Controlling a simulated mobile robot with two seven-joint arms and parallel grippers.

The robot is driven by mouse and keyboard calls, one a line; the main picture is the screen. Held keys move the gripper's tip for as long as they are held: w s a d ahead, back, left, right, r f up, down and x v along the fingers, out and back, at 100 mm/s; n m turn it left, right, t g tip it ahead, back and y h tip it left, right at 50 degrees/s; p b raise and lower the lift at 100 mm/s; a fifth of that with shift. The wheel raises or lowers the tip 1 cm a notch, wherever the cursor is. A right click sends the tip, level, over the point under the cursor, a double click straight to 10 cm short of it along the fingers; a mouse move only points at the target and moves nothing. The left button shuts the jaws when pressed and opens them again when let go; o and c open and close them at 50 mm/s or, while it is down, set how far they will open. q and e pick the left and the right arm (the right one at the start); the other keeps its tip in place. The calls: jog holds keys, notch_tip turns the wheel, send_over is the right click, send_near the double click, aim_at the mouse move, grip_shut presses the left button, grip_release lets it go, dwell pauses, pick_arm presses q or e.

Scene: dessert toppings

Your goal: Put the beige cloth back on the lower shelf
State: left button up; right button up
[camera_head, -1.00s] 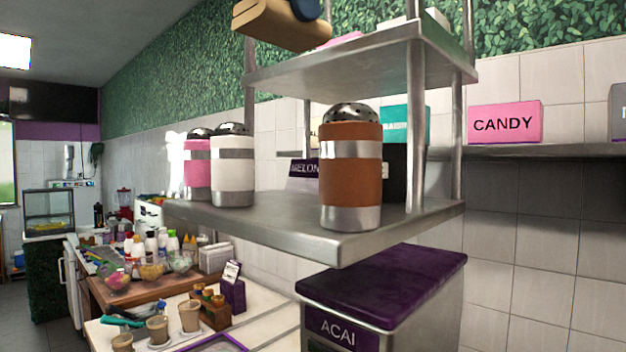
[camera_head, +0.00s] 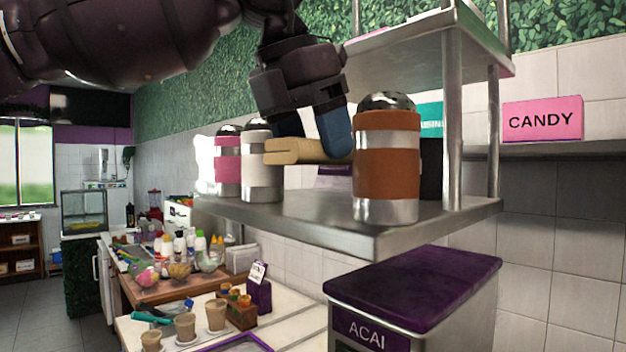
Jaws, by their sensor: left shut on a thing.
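My left gripper (camera_head: 318,133) comes in from the upper left and is shut on the beige cloth (camera_head: 298,151). The folded cloth is held just above the lower shelf (camera_head: 300,219), between the white shaker (camera_head: 262,172) and the brown shaker (camera_head: 387,165). It overlaps the white shaker's right side in the picture; I cannot tell whether they touch. The blue fingertip is close beside the brown shaker. My right gripper is not in view.
A pink shaker (camera_head: 227,163) stands at the shelf's left. The upper shelf (camera_head: 430,48) is above, with metal posts (camera_head: 453,120) at the right. A purple-lidded acai box (camera_head: 415,290) is below. A pink candy box (camera_head: 542,119) sits on a wall shelf.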

aim_at(313, 208)
pick_arm(q)
jog(key=shift+f, duration=2.3)
jog(key=shift+f, duration=0.25)
jog(key=o, duration=0.9)
jog(key=shift+r, duration=0.1)
jog(key=shift+c, duration=0.2)
jog(key=shift+r, duration=0.1)
jog(key=shift+r, duration=0.2)
jog(key=b+v, duration=0.1)
jog(key=v, duration=1)
jog(key=shift+s+a+r, duration=0.1)
jog(key=shift+s+r, duration=0.05)
jog(key=shift+r, duration=0.15)
